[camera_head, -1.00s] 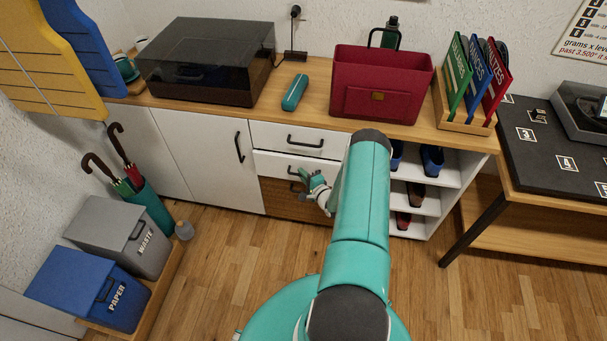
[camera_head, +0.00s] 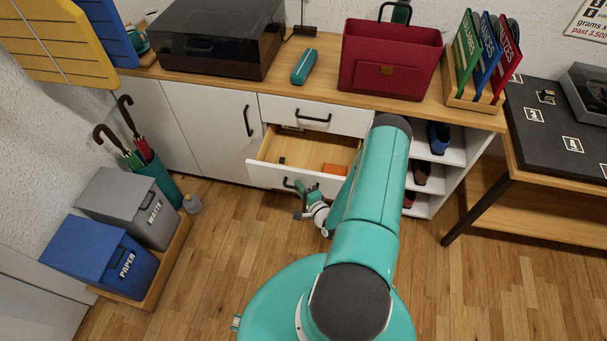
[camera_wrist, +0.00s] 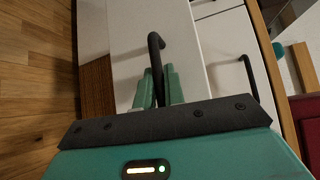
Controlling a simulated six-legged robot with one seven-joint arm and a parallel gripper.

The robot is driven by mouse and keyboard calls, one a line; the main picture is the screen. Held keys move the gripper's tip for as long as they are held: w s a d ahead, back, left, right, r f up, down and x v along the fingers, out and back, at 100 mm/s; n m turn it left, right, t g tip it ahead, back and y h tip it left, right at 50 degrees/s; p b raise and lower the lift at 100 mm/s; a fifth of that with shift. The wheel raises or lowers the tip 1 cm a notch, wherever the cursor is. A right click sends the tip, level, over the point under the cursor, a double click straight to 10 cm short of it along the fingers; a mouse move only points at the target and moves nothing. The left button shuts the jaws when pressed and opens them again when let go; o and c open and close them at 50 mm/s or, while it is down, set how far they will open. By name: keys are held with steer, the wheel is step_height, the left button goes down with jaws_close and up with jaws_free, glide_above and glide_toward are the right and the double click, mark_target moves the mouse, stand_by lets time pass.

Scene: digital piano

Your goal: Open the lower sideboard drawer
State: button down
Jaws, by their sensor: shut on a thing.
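The lower sideboard drawer (camera_head: 275,175) is pulled well out, and its wooden inside shows in the head view. An orange thing (camera_head: 334,169) and a small dark thing lie in it. My gripper (camera_head: 301,191) is at the black handle on the drawer's white front, low in front of the sideboard. In the wrist view the fingers of my gripper (camera_wrist: 157,88) are shut on the black handle (camera_wrist: 155,55). My arm hides the right end of the drawer.
The upper drawer (camera_head: 335,120) is closed above it. To the left stand a teal umbrella holder (camera_head: 163,184) and the paper bin (camera_head: 85,262) and waste bin (camera_head: 128,205). Open shelves with shoes lie right. The floor before the drawer is clear apart from my body.

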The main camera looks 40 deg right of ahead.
steer(key=shift+s+a, duration=0.75)
steer(key=shift+a, duration=0.2)
steer(key=shift+s+a, duration=0.75)
steer(key=shift+a, duration=0.2)
steer(key=c, duration=1.5)
jaws_free()
steer(key=shift+s, duration=0.15)
